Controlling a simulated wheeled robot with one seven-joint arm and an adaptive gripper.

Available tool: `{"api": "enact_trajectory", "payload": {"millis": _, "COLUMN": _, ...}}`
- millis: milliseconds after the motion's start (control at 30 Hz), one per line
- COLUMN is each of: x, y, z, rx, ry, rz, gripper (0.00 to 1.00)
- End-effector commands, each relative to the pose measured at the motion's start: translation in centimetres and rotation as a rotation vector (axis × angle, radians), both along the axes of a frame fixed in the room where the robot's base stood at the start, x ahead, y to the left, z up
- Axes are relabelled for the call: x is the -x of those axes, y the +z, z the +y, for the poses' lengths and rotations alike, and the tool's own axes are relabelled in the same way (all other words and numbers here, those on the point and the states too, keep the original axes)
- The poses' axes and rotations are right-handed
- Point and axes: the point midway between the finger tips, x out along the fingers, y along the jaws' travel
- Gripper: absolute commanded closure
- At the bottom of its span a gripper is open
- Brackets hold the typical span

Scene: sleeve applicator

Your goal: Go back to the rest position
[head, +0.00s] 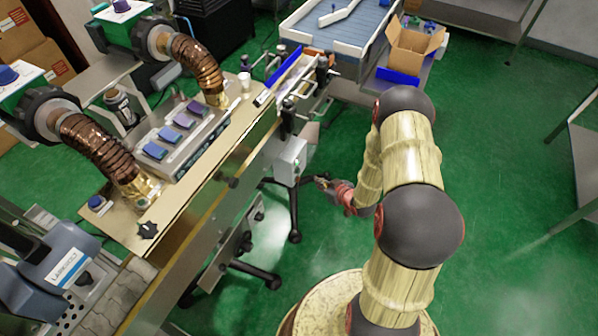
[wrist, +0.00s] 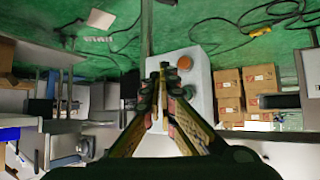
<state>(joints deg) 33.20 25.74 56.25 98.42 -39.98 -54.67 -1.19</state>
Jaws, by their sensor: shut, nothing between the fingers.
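My arm rises from the lower right of the head view and bends down, with my gripper (head: 322,183) low beside the machine's side, just right of a grey control box (head: 291,161). In the wrist view my gripper (wrist: 163,68) is shut with its fingertips together and nothing between them. I cannot tell the exact gap between the fingertips and the box.
The sleeve machine (head: 185,150) with its brown hoses fills the left. A conveyor (head: 345,25) and an open cardboard box (head: 410,45) stand at the back. A metal table (head: 585,150) stands at the far right. Green floor (head: 490,130) is clear right of my arm.

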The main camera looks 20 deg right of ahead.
Motion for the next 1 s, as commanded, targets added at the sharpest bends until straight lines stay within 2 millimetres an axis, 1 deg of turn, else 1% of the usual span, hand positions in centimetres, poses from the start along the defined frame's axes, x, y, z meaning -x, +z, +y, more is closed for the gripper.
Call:
{"api": "enact_trajectory", "payload": {"millis": 433, "x": 0.0, "y": 0.0, "z": 0.0, "rx": 0.000, "ry": 0.000, "rz": 0.001, "gripper": 1.00}}
{"api": "enact_trajectory", "payload": {"millis": 500, "x": 0.2, "y": -0.3, "z": 0.0, "rx": 0.001, "ry": -0.001, "rz": 0.015, "gripper": 1.00}}
{"api": "enact_trajectory", "payload": {"millis": 567, "x": 0.8, "y": -1.1, "z": -0.1, "rx": 0.004, "ry": -0.002, "rz": 0.050, "gripper": 1.00}}
{"api": "enact_trajectory", "payload": {"millis": 633, "x": 2.1, "y": -2.6, "z": -0.5, "rx": 0.011, "ry": -0.016, "rz": 0.126, "gripper": 1.00}}
{"api": "enact_trajectory", "payload": {"millis": 667, "x": 3.2, "y": -3.6, "z": -0.6, "rx": 0.011, "ry": -0.029, "rz": 0.176, "gripper": 1.00}}
{"api": "enact_trajectory", "payload": {"millis": 700, "x": 5.1, "y": -5.0, "z": -0.6, "rx": 0.010, "ry": -0.045, "rz": 0.252, "gripper": 1.00}}
{"api": "enact_trajectory", "payload": {"millis": 733, "x": 6.6, "y": -5.9, "z": -0.8, "rx": 0.010, "ry": -0.062, "rz": 0.313, "gripper": 1.00}}
{"api": "enact_trajectory", "payload": {"millis": 800, "x": 9.8, "y": -6.9, "z": -1.5, "rx": 0.013, "ry": -0.105, "rz": 0.453, "gripper": 1.00}}
{"api": "enact_trajectory", "payload": {"millis": 867, "x": 11.8, "y": -6.3, "z": -2.4, "rx": 0.021, "ry": -0.145, "rz": 0.552, "gripper": 1.00}}
{"api": "enact_trajectory", "payload": {"millis": 900, "x": 12.9, "y": -5.4, "z": -2.9, "rx": 0.029, "ry": -0.171, "rz": 0.612, "gripper": 1.00}}
{"api": "enact_trajectory", "payload": {"millis": 967, "x": 14.2, "y": -3.4, "z": -3.5, "rx": 0.040, "ry": -0.209, "rz": 0.693, "gripper": 1.00}}
{"api": "enact_trajectory", "payload": {"millis": 1000, "x": 14.9, "y": -1.6, "z": -3.7, "rx": 0.046, "ry": -0.231, "rz": 0.741, "gripper": 1.00}}
